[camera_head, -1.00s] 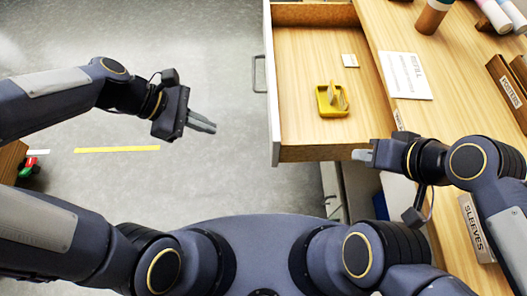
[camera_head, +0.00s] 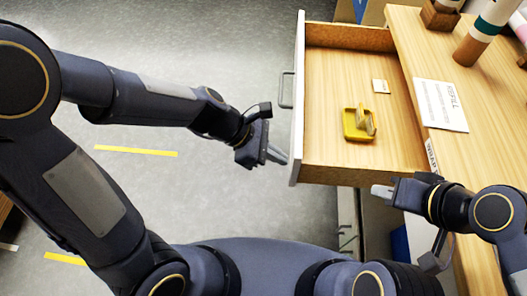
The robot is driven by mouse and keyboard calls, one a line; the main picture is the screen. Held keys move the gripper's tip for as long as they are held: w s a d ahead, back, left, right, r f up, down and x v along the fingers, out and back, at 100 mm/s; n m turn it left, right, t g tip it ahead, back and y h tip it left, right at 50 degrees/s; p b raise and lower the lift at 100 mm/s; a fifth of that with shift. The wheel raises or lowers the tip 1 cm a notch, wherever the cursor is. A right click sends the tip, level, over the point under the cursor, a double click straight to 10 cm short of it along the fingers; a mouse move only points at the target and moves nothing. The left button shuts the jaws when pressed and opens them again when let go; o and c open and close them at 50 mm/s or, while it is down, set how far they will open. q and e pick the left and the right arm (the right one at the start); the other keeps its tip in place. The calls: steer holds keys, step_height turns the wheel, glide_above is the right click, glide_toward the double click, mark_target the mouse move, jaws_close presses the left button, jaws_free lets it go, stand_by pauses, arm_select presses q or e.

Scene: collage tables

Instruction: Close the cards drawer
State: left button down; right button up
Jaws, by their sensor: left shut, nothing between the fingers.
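The drawer (camera_head: 322,86) stands pulled out from the wooden table at the right. Its white front panel (camera_head: 297,110) faces left and carries a grey handle (camera_head: 286,89). Inside lie a yellow tray (camera_head: 347,127) with small yellowish pieces in it and a small white card (camera_head: 380,86). My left gripper (camera_head: 280,158) is shut and empty, just left of the front panel near its near end; I cannot tell whether it touches. My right gripper (camera_head: 380,190) is at the drawer's near right corner, by the table edge; its fingers look close together, but their state is unclear.
The wooden table (camera_head: 400,30) holds a white REFILL sheet (camera_head: 441,104) and a brown-and-green tube (camera_head: 478,42). A blue box (camera_head: 400,243) shows below the table edge. The grey floor left of the drawer is clear, with yellow tape on it.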

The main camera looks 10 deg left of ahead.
arm_select(q)
steer(key=shift+d, duration=0.25)
steer(key=d+p, duration=0.2)
steer(key=d, duration=1.1)
steer(key=shift+d+r, duration=0.1)
steer(key=shift+d, duration=0.3)
steer(key=d+p, duration=0.6)
steer(key=d, duration=0.9)
steer(key=shift+d, duration=0.25)
